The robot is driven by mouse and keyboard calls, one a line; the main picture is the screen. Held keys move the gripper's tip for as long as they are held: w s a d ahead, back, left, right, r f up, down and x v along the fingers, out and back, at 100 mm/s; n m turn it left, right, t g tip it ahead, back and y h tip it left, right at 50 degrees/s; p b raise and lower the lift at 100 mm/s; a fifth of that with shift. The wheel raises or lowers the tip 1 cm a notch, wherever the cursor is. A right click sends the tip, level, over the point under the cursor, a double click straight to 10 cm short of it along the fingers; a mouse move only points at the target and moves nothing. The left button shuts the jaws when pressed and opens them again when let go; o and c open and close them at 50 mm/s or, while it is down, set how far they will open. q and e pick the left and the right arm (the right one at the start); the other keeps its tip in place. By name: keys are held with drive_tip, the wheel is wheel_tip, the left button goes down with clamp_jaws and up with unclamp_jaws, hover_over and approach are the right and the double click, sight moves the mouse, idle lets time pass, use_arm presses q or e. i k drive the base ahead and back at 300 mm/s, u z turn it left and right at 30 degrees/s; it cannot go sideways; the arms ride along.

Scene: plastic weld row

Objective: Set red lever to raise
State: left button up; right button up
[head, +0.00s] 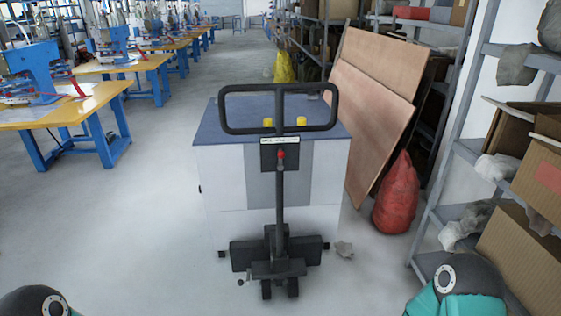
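A pallet jack or lift truck (280,190) stands upright ahead of me, with a black loop handle (280,88) at its top. A small red lever (281,155) sits on the black control box below the handle, under a small label plate (280,140). The lever is too small to tell its setting. Neither of my grippers is in view; only dark and teal parts of my arms show at the bottom left and bottom right corners.
A white cabinet with a blue top (225,130) stands right behind the jack. A red sack (397,200) and leaning boards (370,95) are at right, beside shelves with boxes (525,240). Yellow worktables (65,108) line the left. The floor (120,220) between is clear.

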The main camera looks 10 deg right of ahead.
sight(280, 154)
drive_tip(key=k, duration=0.5)
drive_tip(key=z, duration=0.45)
drive_tip(key=i, duration=1.6)
drive_tip(key=u, duration=0.45)
